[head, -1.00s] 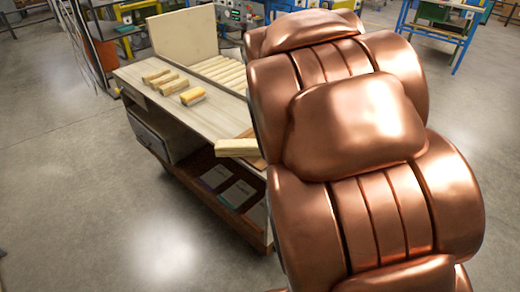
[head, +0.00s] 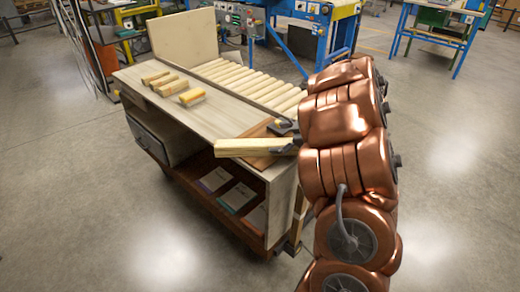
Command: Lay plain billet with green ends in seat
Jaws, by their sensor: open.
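A long pale billet (head: 243,147) lies at the right end of the bench, across the front of a brown wooden block (head: 259,130); its left end juts toward the bench's front edge. I see no green on its visible end. My gripper (head: 287,136) is open at the billet's right end, with dark fingers there; the contact is too small to make out. I cannot make out the seat for certain.
The bench (head: 215,119) has a roller bed (head: 250,82) along its back and an upright board (head: 184,36) at its far left end. Booklets (head: 238,196) lie on the lower shelf. A blue machine (head: 300,40) stands behind. Floor in front is clear.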

